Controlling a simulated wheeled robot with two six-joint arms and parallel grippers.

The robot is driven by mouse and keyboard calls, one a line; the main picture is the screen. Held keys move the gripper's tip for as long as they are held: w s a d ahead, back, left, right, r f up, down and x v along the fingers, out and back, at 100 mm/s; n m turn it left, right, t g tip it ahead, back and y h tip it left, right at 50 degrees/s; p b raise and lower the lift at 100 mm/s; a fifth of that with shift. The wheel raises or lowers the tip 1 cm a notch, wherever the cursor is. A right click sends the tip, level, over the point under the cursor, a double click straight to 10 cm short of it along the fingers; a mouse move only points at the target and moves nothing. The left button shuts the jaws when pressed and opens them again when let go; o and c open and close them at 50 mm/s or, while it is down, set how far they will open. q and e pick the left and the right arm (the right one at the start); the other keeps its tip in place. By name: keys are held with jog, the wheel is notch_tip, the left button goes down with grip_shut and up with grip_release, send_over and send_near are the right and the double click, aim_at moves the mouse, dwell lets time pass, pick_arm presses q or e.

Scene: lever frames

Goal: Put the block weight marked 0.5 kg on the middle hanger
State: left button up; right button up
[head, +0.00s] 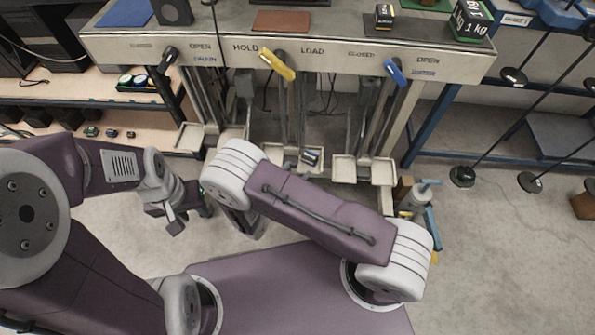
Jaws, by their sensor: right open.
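The lever frame (330,62) stands ahead with black, yellow (279,65) and blue levers. Its hangers carry pale trays low down. On the middle hanger (285,155) a small dark block with a pale label (311,157) lies tilted; its mark is too small to read. Another small dark block (384,15) with a pale and yellow label is on the frame's top; I cannot read its mark. My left gripper (188,214) hangs at the left, clear of the trays; its jaw state is unclear. My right gripper (245,226) is open, mostly hidden below my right forearm, apart from the middle tray.
A larger block marked 1 kg (470,20) stands at the frame's top right. The left tray (195,136) and right tray (365,170) look empty. A shelf (70,100) is at left. Thin rods with dark feet (462,176) stand at right. A bottle (415,197) is near the right tray.

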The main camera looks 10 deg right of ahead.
jog(key=s+d+r+m+g, duration=0.5)
jog(key=s+d+m+g, duration=0.35)
jog(key=d+m, duration=0.2)
jog(key=s+a+r+m+y, duration=0.2)
jog(key=s+r+m+y, duration=0.2)
jog(key=m, duration=1.3)
notch_tip(320, 180, up, 4)
jog(key=y, duration=0.5)
jog(key=shift+a+f+m, duration=0.25)
jog(key=shift+a+m, duration=0.05)
jog(key=shift+m, duration=0.05)
jog(key=shift+s+r+g, duration=0.1)
jog(key=shift+g, duration=0.15)
